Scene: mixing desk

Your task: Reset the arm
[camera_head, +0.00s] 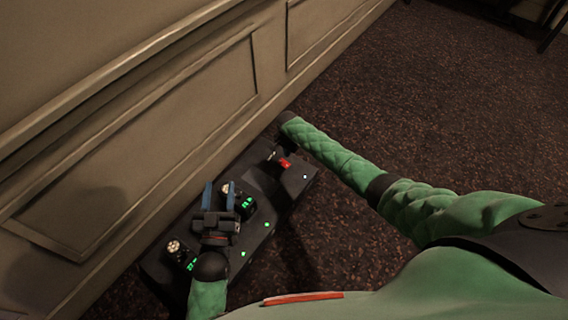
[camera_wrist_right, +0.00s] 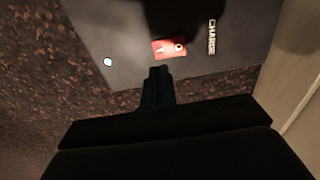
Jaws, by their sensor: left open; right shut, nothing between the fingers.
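The mixing desk (camera_head: 262,228) is a long dark console with green lights, standing along the panelled wall. My left gripper (camera_head: 218,187) is over its left part, with two blue fingers apart and nothing seen between them. My right arm, in green quilted cover, reaches from the right to the desk's far end. My right gripper (camera_wrist_right: 158,72) shows in the right wrist view with its fingers together and empty. Just beyond the fingertips is a red switch plate (camera_wrist_right: 169,48) beside the word CHARGE. The red part (camera_head: 285,163) also shows in the head view. Whether the fingers touch it I cannot tell.
The panelled wall (camera_head: 150,120) runs close behind the desk. Two round knobs with green displays, one knob (camera_head: 174,247) at the left end, stand on the desk top. Open brown carpet (camera_head: 430,100) lies to the right. Dark furniture legs show at the top right.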

